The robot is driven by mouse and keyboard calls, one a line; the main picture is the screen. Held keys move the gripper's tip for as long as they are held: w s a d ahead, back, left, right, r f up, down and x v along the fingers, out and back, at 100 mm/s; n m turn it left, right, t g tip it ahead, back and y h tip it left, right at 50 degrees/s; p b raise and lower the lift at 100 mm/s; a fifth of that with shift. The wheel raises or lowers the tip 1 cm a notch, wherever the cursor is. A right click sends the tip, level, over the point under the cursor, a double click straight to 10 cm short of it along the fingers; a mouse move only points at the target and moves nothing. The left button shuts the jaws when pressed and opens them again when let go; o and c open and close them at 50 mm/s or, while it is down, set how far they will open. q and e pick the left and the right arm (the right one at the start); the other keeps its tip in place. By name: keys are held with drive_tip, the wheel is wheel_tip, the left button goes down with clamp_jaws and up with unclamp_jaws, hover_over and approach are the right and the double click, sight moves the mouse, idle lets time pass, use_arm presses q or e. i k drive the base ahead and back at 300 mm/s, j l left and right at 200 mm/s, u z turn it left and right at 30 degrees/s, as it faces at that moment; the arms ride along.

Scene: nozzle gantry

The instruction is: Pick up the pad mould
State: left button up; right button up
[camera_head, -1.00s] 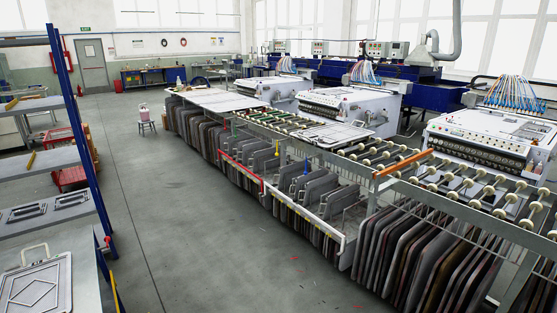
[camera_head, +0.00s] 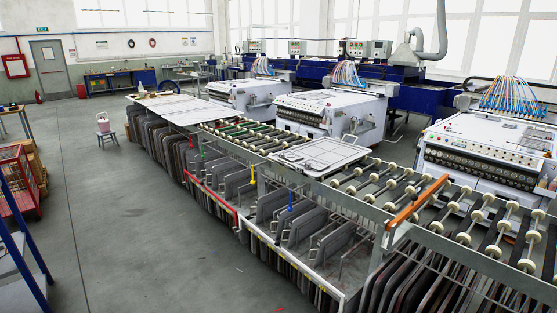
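A flat grey mould plate (camera_head: 318,154) with a loop handle at its right end lies on the roller table, right of the picture's middle. It looks like a pad mould, but I cannot tell whether it is the one named in the task. More dark plates (camera_head: 310,222) stand upright in the racks below and in front of the rollers. Neither of my grippers is in view.
The roller conveyor (camera_head: 440,212) runs along the right, with an orange bar (camera_head: 416,199) across it. White machines (camera_head: 325,110) stand behind. A blue shelf frame (camera_head: 22,235) and red cage (camera_head: 17,180) are at left. The grey floor (camera_head: 130,235) between is open.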

sight(319, 166)
drive_tip(key=i, duration=1.65)
